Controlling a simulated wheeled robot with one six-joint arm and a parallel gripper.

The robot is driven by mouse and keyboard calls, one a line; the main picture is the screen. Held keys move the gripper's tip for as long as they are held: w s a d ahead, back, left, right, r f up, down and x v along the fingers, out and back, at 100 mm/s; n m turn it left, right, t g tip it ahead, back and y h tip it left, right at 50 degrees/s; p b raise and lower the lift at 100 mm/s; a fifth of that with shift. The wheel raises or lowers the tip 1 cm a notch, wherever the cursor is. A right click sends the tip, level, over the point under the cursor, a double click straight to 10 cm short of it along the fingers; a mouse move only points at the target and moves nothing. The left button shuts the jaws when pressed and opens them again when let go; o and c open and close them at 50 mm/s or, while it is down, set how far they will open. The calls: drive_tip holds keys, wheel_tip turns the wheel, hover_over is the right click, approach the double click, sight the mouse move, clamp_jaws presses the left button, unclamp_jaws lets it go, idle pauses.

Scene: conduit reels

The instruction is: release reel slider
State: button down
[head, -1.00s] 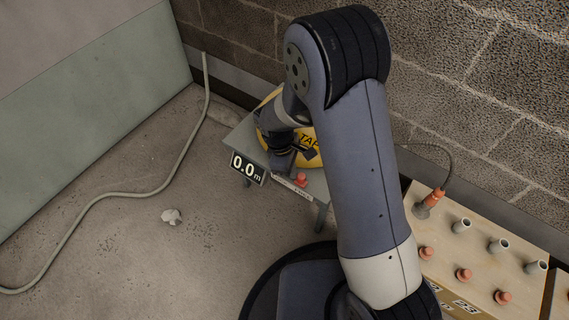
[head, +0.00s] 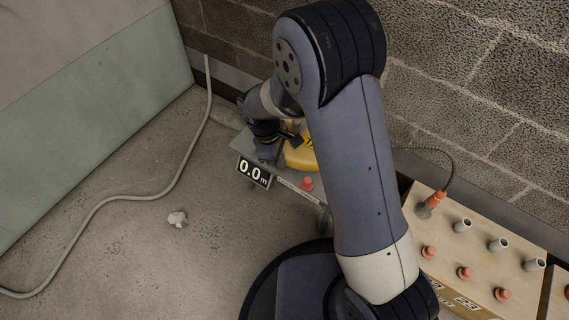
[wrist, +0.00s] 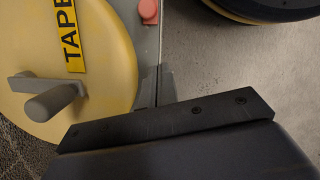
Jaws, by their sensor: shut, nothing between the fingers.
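The yellow tape reel (head: 300,156) stands on a grey bench against the wall, partly hidden by my arm. In the wrist view its yellow face (wrist: 100,50) shows a TAPE label and a grey crank handle (wrist: 50,100). A red knob (head: 307,184) sits near the bench's front edge, beside a labelled strip; it also shows at the top of the wrist view (wrist: 149,10). My gripper (head: 268,154) is shut and empty, left of the knob and apart from it. In the wrist view its grey fingertips (wrist: 158,86) are beside the reel's rim; contact cannot be told.
A display reading 0.0 m (head: 253,172) hangs on the bench's front. At right, a wooden board (head: 440,215) carries several red plugs and grey sockets, with a cable plugged in.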

drive_tip(key=p+v, duration=0.1)
drive_tip(key=v, duration=0.3)
drive_tip(key=shift+r, duration=0.1)
